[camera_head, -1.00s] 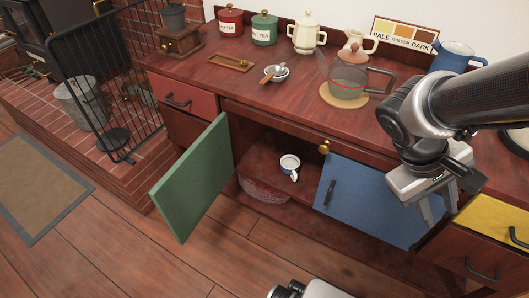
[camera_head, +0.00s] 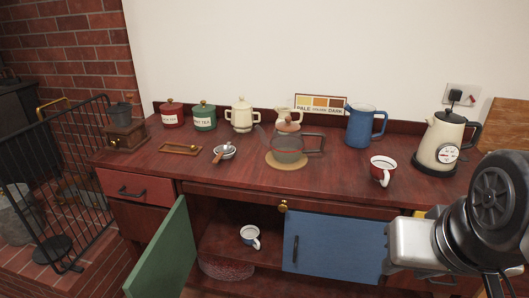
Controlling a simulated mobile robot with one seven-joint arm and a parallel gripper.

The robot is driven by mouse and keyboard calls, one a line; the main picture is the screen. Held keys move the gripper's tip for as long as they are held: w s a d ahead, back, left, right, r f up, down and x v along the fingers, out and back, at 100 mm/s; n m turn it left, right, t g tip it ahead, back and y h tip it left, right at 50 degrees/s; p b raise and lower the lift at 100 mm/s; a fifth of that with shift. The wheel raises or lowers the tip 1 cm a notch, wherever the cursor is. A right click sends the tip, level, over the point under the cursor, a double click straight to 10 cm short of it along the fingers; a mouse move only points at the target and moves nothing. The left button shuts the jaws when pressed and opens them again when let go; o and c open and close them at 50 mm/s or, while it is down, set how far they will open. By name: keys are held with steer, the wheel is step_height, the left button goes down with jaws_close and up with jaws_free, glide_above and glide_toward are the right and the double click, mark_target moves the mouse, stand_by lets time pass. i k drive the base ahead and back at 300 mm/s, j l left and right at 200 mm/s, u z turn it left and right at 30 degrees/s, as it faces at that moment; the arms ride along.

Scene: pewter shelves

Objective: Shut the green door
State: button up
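The green door (camera_head: 162,258) stands open at the lower left of the head view. It is swung out from the cabinet front, and its lower part is cut off by the picture edge. The cabinet opening (camera_head: 222,222) beside it is uncovered, with a white and blue mug (camera_head: 250,237) inside. My gripper (camera_head: 410,243) is at the lower right, in front of the blue panel's right end, far from the green door. Its pale body shows, but I cannot make out its fingers or their opening.
A blue panel (camera_head: 333,246) with a dark handle covers the cabinet front right of the opening. A red drawer (camera_head: 138,187) is above left of the green door. The counter (camera_head: 335,175) holds a glass pot, canisters, jugs and a kettle (camera_head: 440,140). A black fireguard (camera_head: 70,180) stands left.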

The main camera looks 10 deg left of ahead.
mark_target(163, 269)
steer(key=k+j, duration=0.3)
steer(key=j, duration=0.15)
steer(key=k+j, duration=0.35)
steer(key=j, duration=1.15)
steer(key=i+j, duration=0.15)
steer(key=j, duration=0.15)
steer(key=i+j, duration=0.35)
steer(key=j, duration=0.3)
steer(key=l+u, duration=0.15)
steer(key=l, duration=0.9)
steer(key=k, duration=0.05)
